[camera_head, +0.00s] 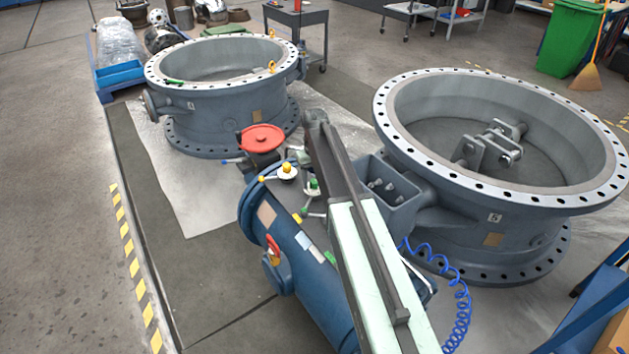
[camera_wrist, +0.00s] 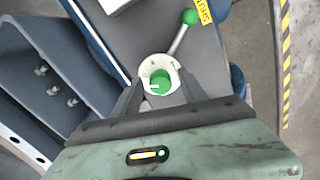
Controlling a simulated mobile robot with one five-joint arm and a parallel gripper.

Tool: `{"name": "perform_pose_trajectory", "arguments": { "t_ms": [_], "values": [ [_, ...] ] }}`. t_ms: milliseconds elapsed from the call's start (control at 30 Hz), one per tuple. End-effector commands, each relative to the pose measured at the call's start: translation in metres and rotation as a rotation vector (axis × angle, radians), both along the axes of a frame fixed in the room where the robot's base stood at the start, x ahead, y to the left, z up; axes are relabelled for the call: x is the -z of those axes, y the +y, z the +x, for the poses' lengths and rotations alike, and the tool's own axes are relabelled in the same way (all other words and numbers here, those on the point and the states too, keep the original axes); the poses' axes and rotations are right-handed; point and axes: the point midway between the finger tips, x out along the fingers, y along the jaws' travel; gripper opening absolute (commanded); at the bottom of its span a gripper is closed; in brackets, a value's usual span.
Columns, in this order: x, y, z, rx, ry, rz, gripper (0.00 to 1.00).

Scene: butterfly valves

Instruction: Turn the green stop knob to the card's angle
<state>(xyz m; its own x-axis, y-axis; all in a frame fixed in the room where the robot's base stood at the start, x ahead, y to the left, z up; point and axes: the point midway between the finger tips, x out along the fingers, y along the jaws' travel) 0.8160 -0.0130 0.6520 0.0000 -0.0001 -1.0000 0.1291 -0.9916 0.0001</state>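In the wrist view the green stop knob (camera_wrist: 160,78) sits inside a round white collar (camera_wrist: 145,68), with a small white mark on it. The two dark fingers of my gripper (camera_wrist: 160,90) stand apart, one on each side of the collar. Whether they touch or press on it cannot be told. In the head view the green knob (camera_head: 314,184) shows just beside my arm, on top of the blue pipe body (camera_head: 300,262). My fingers are not clear there. A pale card (camera_head: 303,240) lies on the pipe; its writing is too small to read.
A lever with a green ball (camera_wrist: 190,17) extends from beside the collar, near a yellow SHUT tag (camera_wrist: 202,11). A yellow knob (camera_head: 287,169) and a red handwheel (camera_head: 262,138) stand close by. Large flanged valve bodies stand at left (camera_head: 215,115) and right (camera_head: 470,215).

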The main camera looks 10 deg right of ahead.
Motion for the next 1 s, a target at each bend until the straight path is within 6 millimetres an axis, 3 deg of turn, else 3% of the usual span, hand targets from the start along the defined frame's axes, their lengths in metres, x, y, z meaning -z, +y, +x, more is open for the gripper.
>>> {"name": "perform_pose_trajectory", "arguments": {
  "t_ms": [267,700,1000],
  "values": [
    [-0.006,0.000,0.000,0.000,0.000,0.000,0.50],
    [-0.076,0.000,0.000,0.000,0.000,0.000,0.50],
    [-0.078,0.000,0.000,0.000,0.000,0.000,0.50]
  ]
}}
